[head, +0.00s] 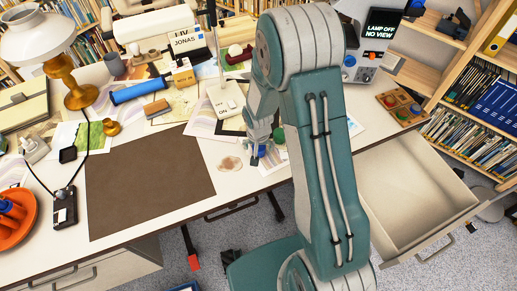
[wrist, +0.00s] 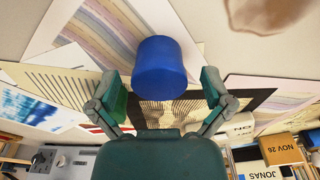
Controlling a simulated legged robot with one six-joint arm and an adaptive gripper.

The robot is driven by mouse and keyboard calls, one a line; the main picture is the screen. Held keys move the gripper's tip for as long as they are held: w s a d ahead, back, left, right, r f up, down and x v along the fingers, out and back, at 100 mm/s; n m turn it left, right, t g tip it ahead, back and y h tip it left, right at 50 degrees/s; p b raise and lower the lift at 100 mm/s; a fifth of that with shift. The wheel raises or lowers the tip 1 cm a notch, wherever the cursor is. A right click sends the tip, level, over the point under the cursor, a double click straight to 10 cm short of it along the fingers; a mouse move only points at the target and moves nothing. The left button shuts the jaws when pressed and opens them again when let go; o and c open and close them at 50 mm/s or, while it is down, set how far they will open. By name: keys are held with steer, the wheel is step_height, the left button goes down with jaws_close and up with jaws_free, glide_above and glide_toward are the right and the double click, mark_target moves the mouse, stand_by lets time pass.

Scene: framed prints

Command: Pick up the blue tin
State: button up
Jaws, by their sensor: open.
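The blue tin (wrist: 160,66) is a short plain cylinder in the middle of the wrist view, over the prints. My gripper (wrist: 162,88) is open, with one finger to each side of the tin and a visible gap on both sides. The fingers do not touch it; I cannot tell how deep the tin sits between them. In the head view my gripper (head: 257,158) is low over the front part of the desk, right of the brown mat. Only a small bit of the blue tin (head: 262,152) shows there, mostly hidden by my gripper.
Flat prints lie under and around the tin. The brown mat (head: 150,180) lies bare to the left. A blue roll (head: 139,91) and a yellow box (head: 182,75) are farther back. An open drawer (head: 415,195) juts out at right. A brownish stain (head: 230,163) lies nearby.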

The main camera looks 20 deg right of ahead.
steer(key=shift+w+f, duration=0.15)
steer(key=shift+f, duration=0.5)
steer(key=c, duration=1.2)
steer(key=shift+r, duration=0.15)
